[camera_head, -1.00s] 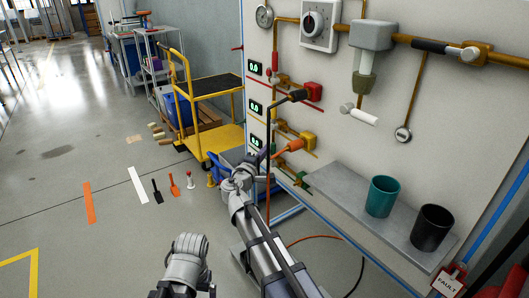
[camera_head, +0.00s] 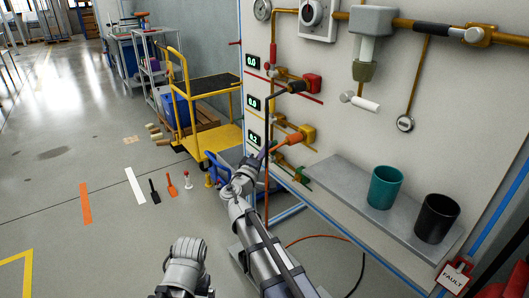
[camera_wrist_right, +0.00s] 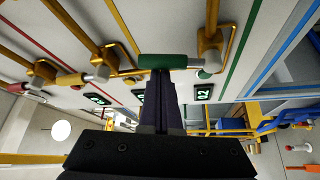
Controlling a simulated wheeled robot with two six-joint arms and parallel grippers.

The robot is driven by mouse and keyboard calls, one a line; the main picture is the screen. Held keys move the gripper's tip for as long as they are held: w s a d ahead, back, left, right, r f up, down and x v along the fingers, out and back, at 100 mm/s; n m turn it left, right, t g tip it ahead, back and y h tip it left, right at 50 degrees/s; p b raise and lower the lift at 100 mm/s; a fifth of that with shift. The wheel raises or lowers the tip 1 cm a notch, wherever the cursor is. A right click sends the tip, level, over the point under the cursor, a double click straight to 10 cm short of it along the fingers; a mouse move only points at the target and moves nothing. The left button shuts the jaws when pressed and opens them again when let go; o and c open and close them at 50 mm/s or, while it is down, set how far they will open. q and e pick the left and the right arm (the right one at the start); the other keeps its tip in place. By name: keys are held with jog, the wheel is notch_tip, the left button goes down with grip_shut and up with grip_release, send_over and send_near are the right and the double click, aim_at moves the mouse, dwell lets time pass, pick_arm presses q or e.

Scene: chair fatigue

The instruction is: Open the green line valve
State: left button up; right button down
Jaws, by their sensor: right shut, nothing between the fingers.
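In the right wrist view the green valve handle (camera_wrist_right: 165,61) lies crosswise just beyond the fingertips, with a pale end at its right and a brass valve body (camera_wrist_right: 211,50) behind. My right gripper (camera_wrist_right: 165,78) is shut with nothing between its fingers. Its tips are at the handle's near edge; I cannot tell whether they touch. In the head view my right gripper (camera_head: 263,152) is low in front of the panel, left of the orange handle (camera_head: 285,140). A small green part (camera_head: 302,175) shows to its right; the rest of the green valve is hard to make out. My left gripper is not visible.
A grey shelf (camera_head: 338,184) with a teal cup (camera_head: 385,186) and a black cup (camera_head: 436,217) juts out at right.

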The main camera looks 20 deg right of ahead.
jog(key=s+d+f+m+g+h+b, duration=0.1)
jog(key=m+h+b, duration=0.3)
jog(key=m, duration=0.5)
jog(key=s+f+m+g+h+b, duration=0.4)
jog(key=m+b, duration=0.3)
jog(key=m, duration=0.3)
jog(key=shift+d+g+h+b, duration=0.3)
jog(key=shift+d+h, duration=0.1)
notch_tip(320, 180, up, 5)
jog(key=p, duration=0.5)
jog(key=b+v, duration=0.6)
jog(key=v, duration=0.5)
jog(key=shift+w+f, duration=0.3)
jog(key=shift+f, duration=0.1)
